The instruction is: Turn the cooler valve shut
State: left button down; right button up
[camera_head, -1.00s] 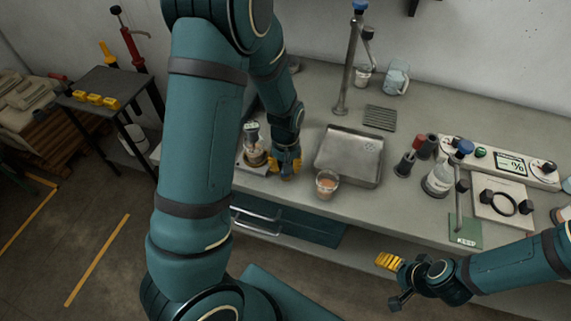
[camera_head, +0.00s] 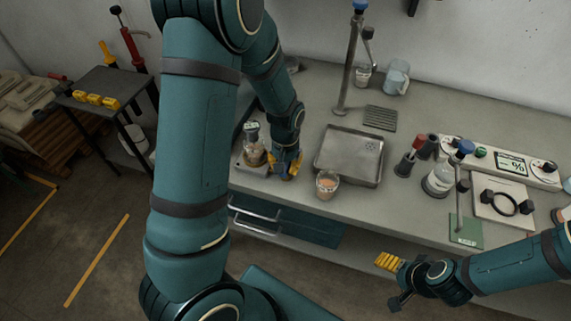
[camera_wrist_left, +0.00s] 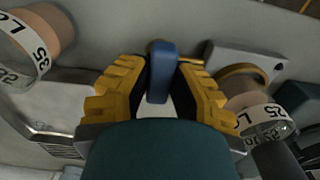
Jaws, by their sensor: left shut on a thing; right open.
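My left gripper (camera_head: 287,169) is low at the counter's front, between the beaker on the hot plate and the metal tray. In the left wrist view its yellow fingers (camera_wrist_left: 160,88) are shut on a blue handle (camera_wrist_left: 161,72), which stands between them. I cannot confirm that this handle is the cooler valve; its base is hidden by the gripper, and in the head view the gripper covers it. My right gripper (camera_head: 392,283) is open and empty in front of the counter at the lower right.
A beaker (camera_head: 254,152) stands on a hot plate (camera_head: 243,166) left of my left gripper. Another beaker (camera_head: 327,185) with orange contents stands close on its right, by the tray (camera_head: 350,129). Bottles (camera_head: 438,179) and a control panel (camera_head: 540,175) stand farther right.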

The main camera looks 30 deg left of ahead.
aim_at(286, 165)
pick_arm(q)
jog(key=c, duration=0.8)
grip_release()
notch_tip(286, 165, up, 12)
